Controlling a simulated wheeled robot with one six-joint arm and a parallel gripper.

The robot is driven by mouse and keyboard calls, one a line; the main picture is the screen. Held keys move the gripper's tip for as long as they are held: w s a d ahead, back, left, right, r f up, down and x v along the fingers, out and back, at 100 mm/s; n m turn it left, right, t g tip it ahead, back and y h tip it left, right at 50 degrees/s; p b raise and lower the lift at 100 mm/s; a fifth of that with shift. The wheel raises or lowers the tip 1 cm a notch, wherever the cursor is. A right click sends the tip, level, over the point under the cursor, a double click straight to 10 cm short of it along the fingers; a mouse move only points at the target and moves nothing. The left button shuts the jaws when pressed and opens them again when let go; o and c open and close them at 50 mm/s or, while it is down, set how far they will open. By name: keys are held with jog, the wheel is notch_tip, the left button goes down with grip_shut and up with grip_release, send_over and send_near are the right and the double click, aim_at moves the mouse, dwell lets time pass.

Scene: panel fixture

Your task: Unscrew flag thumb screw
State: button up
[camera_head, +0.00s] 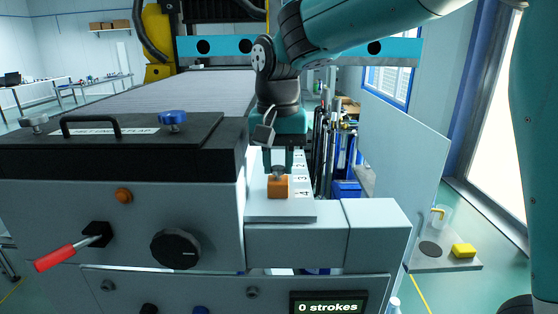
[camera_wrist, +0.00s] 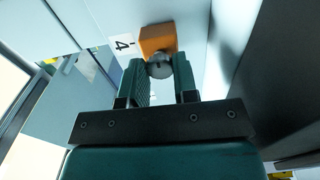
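An orange block (camera_head: 278,188) sits on a pale ledge marked with numbers, at the centre of the head view. A grey rounded screw head (camera_head: 278,172) stands on its top. It also shows in the wrist view (camera_wrist: 159,67), with the orange block (camera_wrist: 157,40) behind it. My gripper (camera_head: 278,166) points down over the block, its two fingers apart. In the wrist view my gripper (camera_wrist: 160,72) has the grey head at its fingertips, between them or just beyond. I cannot tell whether either finger touches it. The flag shape of the screw is not clear.
A black-topped panel with a handle (camera_head: 90,120) and blue knob (camera_head: 172,118) stands left of the ledge. Its front has a red lever (camera_head: 55,257), a black dial (camera_head: 175,249) and a display (camera_head: 327,307) reading "0 strokes". A side shelf (camera_head: 443,266) holds a yellow block (camera_head: 464,250).

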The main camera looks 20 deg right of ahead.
jog(key=shift+c, duration=0.9)
